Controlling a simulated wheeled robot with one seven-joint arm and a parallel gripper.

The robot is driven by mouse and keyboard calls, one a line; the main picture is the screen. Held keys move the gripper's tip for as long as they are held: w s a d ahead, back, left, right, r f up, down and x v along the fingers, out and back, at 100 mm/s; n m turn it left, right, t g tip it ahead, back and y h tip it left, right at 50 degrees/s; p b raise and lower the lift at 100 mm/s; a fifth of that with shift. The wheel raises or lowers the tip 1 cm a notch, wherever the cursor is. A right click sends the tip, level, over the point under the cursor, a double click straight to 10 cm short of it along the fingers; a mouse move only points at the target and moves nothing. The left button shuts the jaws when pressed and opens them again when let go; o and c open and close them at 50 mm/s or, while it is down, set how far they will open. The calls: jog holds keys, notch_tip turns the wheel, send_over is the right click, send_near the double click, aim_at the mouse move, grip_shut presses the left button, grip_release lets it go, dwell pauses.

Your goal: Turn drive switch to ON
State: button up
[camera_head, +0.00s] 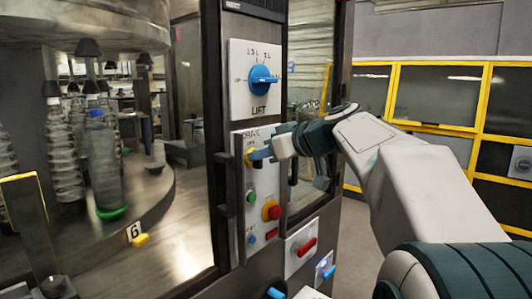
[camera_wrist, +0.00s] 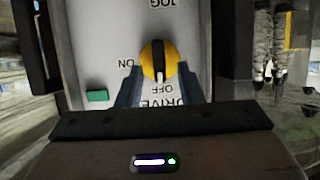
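The drive switch is a round yellow knob with a black bar (camera_wrist: 158,60) on a light panel, upside down in the wrist view. A white mark on the bar points to the OFF label; ON is printed to the left and JOG at the top. In the head view the yellow knob (camera_head: 248,158) is partly covered by my gripper (camera_head: 262,154). My gripper (camera_wrist: 160,72) is open, its two blue fingertips apart on either side of the knob's lower part. Whether they touch it I cannot tell.
A green button (camera_wrist: 97,96) lies beside the switch. Above it in the head view is a blue LIFT dial (camera_head: 262,79); below is a red-and-yellow knob (camera_head: 271,210). Dark vertical handles (camera_head: 222,185) stand out left of the panel. Bottles (camera_head: 103,165) stand behind glass.

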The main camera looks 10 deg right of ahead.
grip_shut()
jog(key=m+y, duration=0.2)
jog(key=m, duration=0.2)
jog(key=d+f+m+y, duration=0.1)
jog(key=m+y, duration=0.2)
jog(key=m, duration=0.2)
jog(key=w+f+m+g+y+b, duration=0.1)
jog(key=m+y, duration=0.1)
jog(key=m, duration=0.2)
jog(key=shift+w+d, duration=0.1)
jog(key=shift+d, duration=0.25)
dwell(0.4)
jog(key=shift+m, duration=0.4)
grip_release()
